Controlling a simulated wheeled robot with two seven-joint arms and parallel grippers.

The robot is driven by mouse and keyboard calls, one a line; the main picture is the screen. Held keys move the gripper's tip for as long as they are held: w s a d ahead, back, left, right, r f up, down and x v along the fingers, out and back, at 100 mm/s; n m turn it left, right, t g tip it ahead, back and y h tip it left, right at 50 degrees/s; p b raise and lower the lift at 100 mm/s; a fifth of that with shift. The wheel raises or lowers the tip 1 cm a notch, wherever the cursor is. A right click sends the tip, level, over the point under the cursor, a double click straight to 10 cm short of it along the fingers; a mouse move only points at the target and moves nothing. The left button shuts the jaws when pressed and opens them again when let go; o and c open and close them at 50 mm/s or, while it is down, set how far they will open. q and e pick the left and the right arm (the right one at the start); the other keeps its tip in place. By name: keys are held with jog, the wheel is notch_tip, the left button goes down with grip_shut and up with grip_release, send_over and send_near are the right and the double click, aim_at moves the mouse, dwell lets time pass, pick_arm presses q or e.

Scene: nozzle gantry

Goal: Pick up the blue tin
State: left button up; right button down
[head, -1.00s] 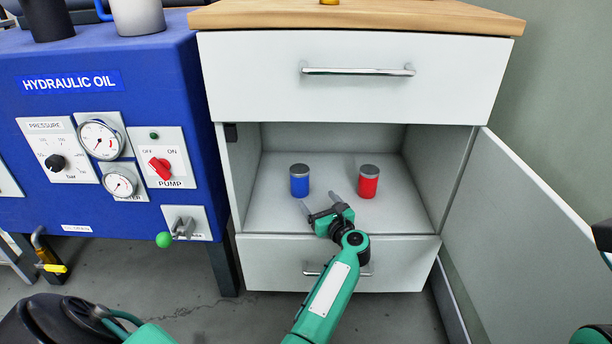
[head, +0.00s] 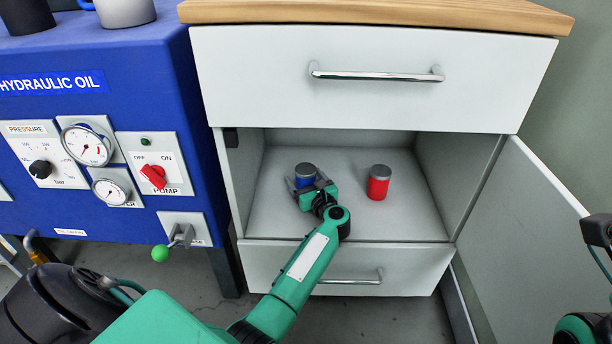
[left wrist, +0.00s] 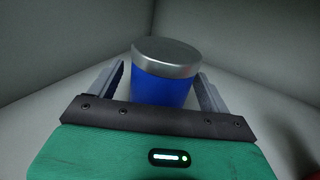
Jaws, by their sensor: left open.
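The blue tin (head: 305,174) with a grey metal lid stands upright on the floor of the open cabinet compartment. My left gripper (head: 305,183) is at the tin, its body hiding the tin's lower part in the head view. In the left wrist view the blue tin (left wrist: 165,80) stands between the two open fingers of my left gripper (left wrist: 165,88). A gap shows on each side, and the fingers do not grip it. Part of my right arm shows at the right edge of the head view, but its jaws cannot be made out.
A red tin (head: 378,184) stands right of the blue tin. A drawer (head: 365,80) is above the compartment and another (head: 330,279) below. The cabinet door (head: 540,235) stands open at right. The blue hydraulic unit (head: 120,215) with a green-knobbed lever (head: 160,252) is at left.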

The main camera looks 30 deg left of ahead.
pick_arm(q)
jog(key=shift+r, duration=0.1)
jog(key=c, duration=1.3)
